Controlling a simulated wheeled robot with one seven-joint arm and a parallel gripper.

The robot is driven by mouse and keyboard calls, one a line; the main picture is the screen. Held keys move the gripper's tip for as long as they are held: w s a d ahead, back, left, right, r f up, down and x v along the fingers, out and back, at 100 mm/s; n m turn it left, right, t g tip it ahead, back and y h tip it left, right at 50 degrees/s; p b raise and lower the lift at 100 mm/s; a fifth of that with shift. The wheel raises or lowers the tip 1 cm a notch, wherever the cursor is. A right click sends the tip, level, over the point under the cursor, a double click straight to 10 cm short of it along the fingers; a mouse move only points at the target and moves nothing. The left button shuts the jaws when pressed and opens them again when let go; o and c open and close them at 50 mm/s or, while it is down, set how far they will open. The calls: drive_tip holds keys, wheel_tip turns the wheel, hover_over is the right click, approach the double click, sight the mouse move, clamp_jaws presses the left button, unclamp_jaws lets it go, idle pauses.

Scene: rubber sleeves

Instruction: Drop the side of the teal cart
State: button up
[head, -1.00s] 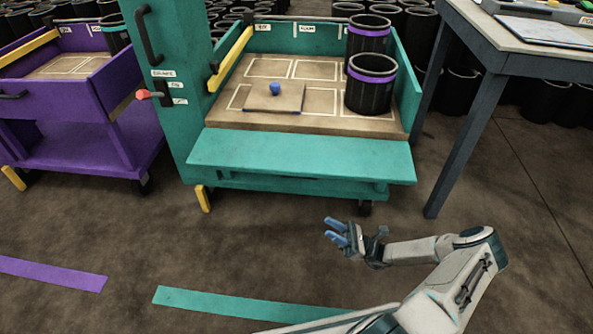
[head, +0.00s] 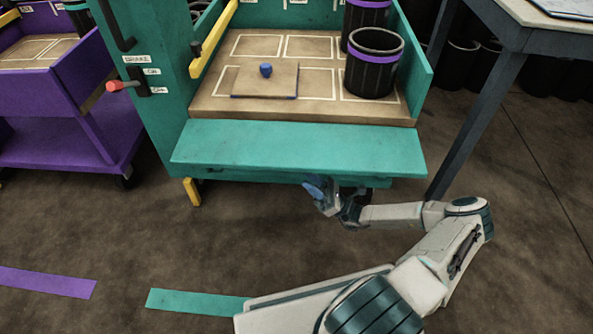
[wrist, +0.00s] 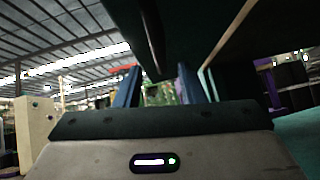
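The teal cart (head: 150,75) stands ahead of me. Its near side panel (head: 300,147) is folded outward and shows as a broad teal board below the deck edge, close to level. My gripper (head: 317,188) is low in front of the cart, just under the panel's front edge, its blue fingers partly in shadow. In the wrist view the two blue fingers (wrist: 158,88) stand apart. A dark bar (wrist: 152,38) shows between them, under a dark surface overhead; I cannot tell whether it touches a finger.
A purple cart (head: 60,130) stands left. A grey table (head: 490,95) stands close at the right. The floor in front is clear.

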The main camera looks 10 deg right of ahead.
sight(297, 169)
drive_tip(key=b+x, duration=0.1)
drive_tip(key=x, duration=0.5)
drive_tip(key=shift+d, duration=0.1)
clamp_jaws()
drive_tip(key=shift+r, duration=0.1)
